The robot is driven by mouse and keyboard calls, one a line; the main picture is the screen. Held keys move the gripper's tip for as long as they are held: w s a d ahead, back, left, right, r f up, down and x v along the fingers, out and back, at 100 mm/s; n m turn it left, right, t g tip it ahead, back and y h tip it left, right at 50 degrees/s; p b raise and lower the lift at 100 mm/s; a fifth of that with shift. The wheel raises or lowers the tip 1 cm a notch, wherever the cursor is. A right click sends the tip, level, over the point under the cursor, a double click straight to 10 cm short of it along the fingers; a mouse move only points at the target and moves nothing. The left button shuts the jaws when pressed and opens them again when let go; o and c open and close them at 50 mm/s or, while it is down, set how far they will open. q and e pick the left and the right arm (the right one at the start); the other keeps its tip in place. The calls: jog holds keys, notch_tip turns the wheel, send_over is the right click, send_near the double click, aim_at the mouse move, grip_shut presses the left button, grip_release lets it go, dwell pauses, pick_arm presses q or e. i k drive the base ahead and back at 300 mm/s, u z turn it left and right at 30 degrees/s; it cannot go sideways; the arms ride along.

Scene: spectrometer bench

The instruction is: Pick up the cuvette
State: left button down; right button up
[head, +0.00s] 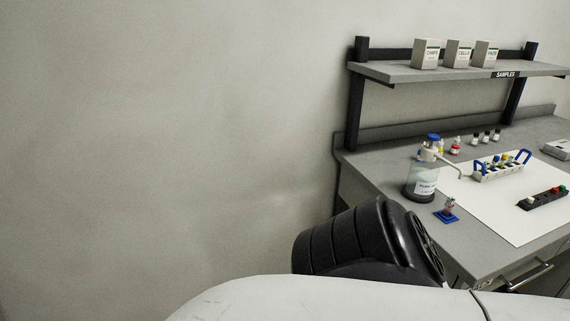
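I cannot clearly make out a cuvette from here. A white rack with blue handles (497,174) holds several small coloured-cap pieces. A black holder (543,199) with red and green tops lies to its right. Neither of my grippers is in view; only a white and black part of my arm shows at the bottom, covering the bench's front left corner.
A wash bottle (422,176) with a blue cap stands left of the white mat (505,221) on the grey bench (375,166). Small vials (486,136) stand at the back. A shelf (400,73) above holds boxes (426,53). A pale device (557,148) is at the right edge.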

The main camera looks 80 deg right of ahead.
aim_at(447, 209)
jog(key=z, duration=1.75)
